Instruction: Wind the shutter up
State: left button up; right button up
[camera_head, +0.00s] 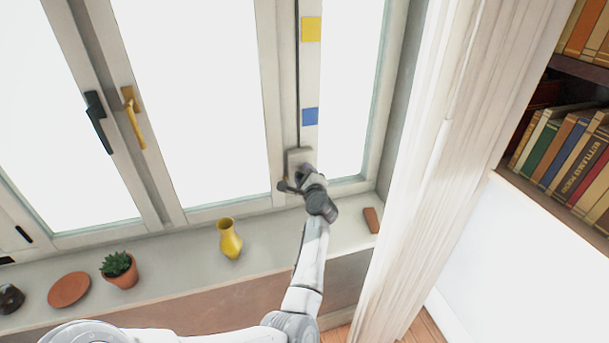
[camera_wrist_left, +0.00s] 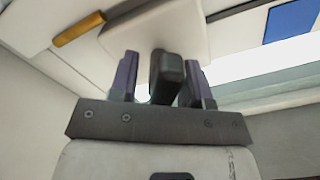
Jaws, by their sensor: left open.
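A pale winder box (camera_head: 298,157) is fixed low on the window post, and it also shows as a pale plate in the left wrist view (camera_wrist_left: 160,28). My left gripper (camera_head: 303,184) is at the box's lower side. In the left wrist view its two purple-padded fingers (camera_wrist_left: 160,82) stand apart, one on each side of a dark knob (camera_wrist_left: 168,76). A gap shows beside the knob, so the fingers are not closed on it. My wrist hides much of the knob in the head view. The window panes are bright white, and I cannot make out the shutter.
A thin dark line runs up the post beside a yellow square (camera_head: 311,28) and a blue square (camera_head: 310,116). The sill holds a yellow vase (camera_head: 229,239), a potted plant (camera_head: 119,270), a terracotta disc (camera_head: 69,289) and a reddish block (camera_head: 371,219). A pale curtain (camera_head: 430,150) hangs right.

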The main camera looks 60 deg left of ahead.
pick_arm(q)
jog(key=shift+c, duration=0.2)
grip_shut()
jog(key=shift+m, duration=0.3)
